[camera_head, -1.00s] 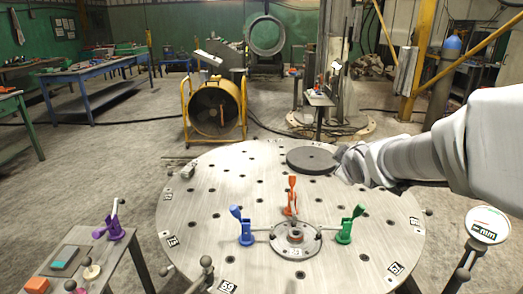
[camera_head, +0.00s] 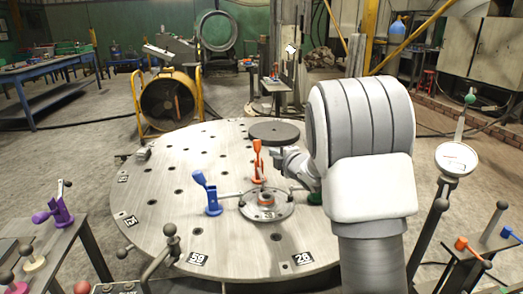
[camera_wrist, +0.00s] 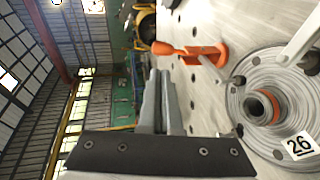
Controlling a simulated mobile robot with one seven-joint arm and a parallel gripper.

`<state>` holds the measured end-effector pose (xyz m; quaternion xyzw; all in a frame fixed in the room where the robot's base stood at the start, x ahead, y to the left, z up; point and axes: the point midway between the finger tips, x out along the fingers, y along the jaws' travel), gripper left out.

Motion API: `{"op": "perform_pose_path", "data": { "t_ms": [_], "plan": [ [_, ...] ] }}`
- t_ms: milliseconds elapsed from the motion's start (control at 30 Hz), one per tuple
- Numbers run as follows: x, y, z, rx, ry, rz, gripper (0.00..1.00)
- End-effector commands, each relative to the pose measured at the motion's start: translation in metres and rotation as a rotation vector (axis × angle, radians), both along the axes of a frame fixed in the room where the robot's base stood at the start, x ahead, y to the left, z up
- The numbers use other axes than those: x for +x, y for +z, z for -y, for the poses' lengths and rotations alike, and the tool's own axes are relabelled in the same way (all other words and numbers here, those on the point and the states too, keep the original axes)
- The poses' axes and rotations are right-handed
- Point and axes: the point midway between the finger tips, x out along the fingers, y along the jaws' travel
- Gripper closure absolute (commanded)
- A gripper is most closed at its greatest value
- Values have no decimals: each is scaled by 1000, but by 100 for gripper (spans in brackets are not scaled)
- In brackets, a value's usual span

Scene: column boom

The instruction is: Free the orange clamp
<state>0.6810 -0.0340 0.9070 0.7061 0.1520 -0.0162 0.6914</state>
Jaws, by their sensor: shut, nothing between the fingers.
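The orange clamp (camera_head: 258,163) stands on the round perforated table (camera_head: 170,200), behind a round flanged part (camera_head: 266,212), its handle upright. In the wrist view the orange clamp (camera_wrist: 212,54) appears sideways at the top, its bar reaching to the flange's rim. A blue clamp (camera_head: 211,194) stands left of the flange. A green clamp (camera_head: 314,198) on the right is mostly hidden by my arm. My gripper (camera_head: 290,156) is just right of the orange clamp. In the wrist view my gripper (camera_wrist: 160,76) is shut and empty, apart from the clamp.
A dark disc (camera_head: 274,131) lies on the table behind the orange clamp. A dial on a post (camera_head: 456,158) stands to the right. Side stands at left and right hold a purple clamp (camera_head: 55,212) and other levers. The table's left part is mostly clear.

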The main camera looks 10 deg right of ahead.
Motion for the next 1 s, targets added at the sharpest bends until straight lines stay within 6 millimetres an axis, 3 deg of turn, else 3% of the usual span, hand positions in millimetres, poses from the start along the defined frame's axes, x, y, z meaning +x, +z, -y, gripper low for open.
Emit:
{"op": "perform_pose_path", "data": {
  "t_ms": [500, 733, 1000],
  "plan": [
    [82, -22, -17, 2, 0, 0, 100],
    [99, -25, -20, 2, -1, 0, 100],
    [103, -25, -21, 2, -1, 0, 100]
  ]
}}
